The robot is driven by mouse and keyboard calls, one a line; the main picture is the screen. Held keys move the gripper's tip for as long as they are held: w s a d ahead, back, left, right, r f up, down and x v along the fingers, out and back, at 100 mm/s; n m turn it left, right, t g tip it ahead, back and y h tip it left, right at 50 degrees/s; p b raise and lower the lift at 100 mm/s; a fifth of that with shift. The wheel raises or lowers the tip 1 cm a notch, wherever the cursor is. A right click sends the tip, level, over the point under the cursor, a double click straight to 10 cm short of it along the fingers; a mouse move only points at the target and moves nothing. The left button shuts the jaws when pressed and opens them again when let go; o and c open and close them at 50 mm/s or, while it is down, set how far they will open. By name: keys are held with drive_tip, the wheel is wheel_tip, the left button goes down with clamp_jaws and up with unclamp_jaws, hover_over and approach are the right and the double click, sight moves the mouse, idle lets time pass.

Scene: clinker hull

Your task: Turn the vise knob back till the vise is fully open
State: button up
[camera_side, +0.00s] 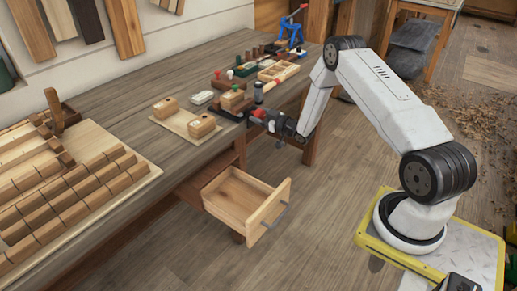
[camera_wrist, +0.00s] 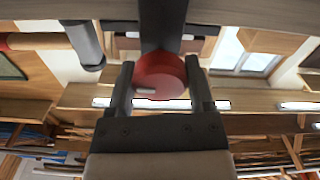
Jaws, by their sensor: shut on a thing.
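The red vise knob (camera_wrist: 158,76) sits between the two dark fingers of my gripper (camera_wrist: 160,68) in the wrist view, with a pale mark on its face. My gripper is shut on it. A dark vise bar (camera_wrist: 163,25) rises behind the knob. In the side view the knob (camera_side: 258,112) is a small red spot at the bench's front edge, and my gripper (camera_side: 268,117) reaches it from the right. The vise jaws are too small and covered to tell how far apart they stand.
An open wooden drawer (camera_side: 240,197) juts out below the bench, left of my gripper. Wooden blocks (camera_side: 202,126) lie on a board to the left. The floor at the front is clear.

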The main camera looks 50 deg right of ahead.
drive_tip(key=shift+n, duration=0.7)
drive_tip(key=shift+n, duration=1.8)
drive_tip(key=shift+n, duration=1.7)
drive_tip(key=n, duration=0.2)
drive_tip(key=shift+n, duration=0.7)
